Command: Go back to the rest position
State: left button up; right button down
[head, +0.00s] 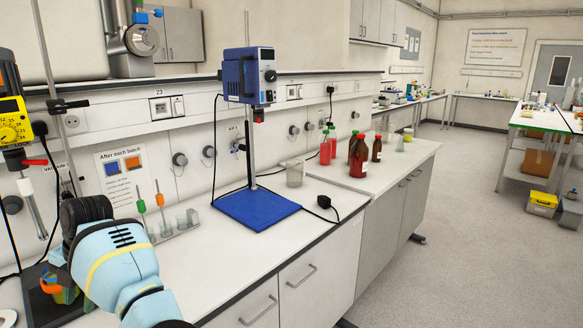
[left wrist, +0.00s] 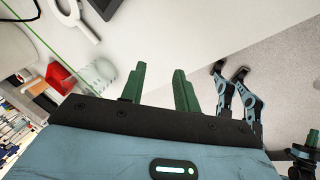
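My left arm comes in at the lower left of the head view, over the near bench. Its gripper is mostly hidden there behind the arm's own links. In the left wrist view, the left gripper (left wrist: 159,88) shows two green fingers standing apart with nothing between them. It is open and empty. No right gripper can be made out in the head view. Blue and black jointed parts show at the right of the wrist view, but I cannot tell a right gripper's fingers there.
Close to the left arm are a glass rack (head: 178,229) and a yellow stirrer (head: 14,122). A blue stirrer stand (head: 256,208), beaker (head: 294,173) and brown bottles (head: 359,158) stand farther along the bench. The grey floor (head: 440,250) at right is clear.

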pick_arm(q)
jog(key=s+a+r+m+g+y, duration=0.1)
jog(key=s+a+r+y, duration=0.1)
jog(key=s+a+y, duration=0.35)
jog(key=s+a+r+m+g+y, duration=0.1)
jog(key=s+a+r+y, duration=0.1)
jog(key=a+y, duration=0.65)
jog(key=w+d+f+m+t+y, duration=0.1)
jog(key=w+d+m+t, duration=0.2)
jog(key=d+m+t, duration=0.45)
jog(key=w+d+f+m+t, duration=0.25)
jog(key=d+m+t, duration=0.25)
jog(key=m+t, duration=0.55)
jog(key=d+f+m+t+h, duration=0.5)
jog(key=d+f+m+h, duration=0.6)
jog(key=h, duration=0.2)
jog(key=s+d+f+m+g+h, duration=0.3)
jog(key=s+d+f+g, duration=0.2)
jog(key=s+f, duration=0.6)
jog(key=s+d+f+m+g+h, duration=0.4)
jog(key=s+d+f+g, duration=0.1)
jog(key=s+d+f, duration=0.5)
jog(key=shift+s+f, duration=0.7)
jog(key=shift+s, duration=0.3)
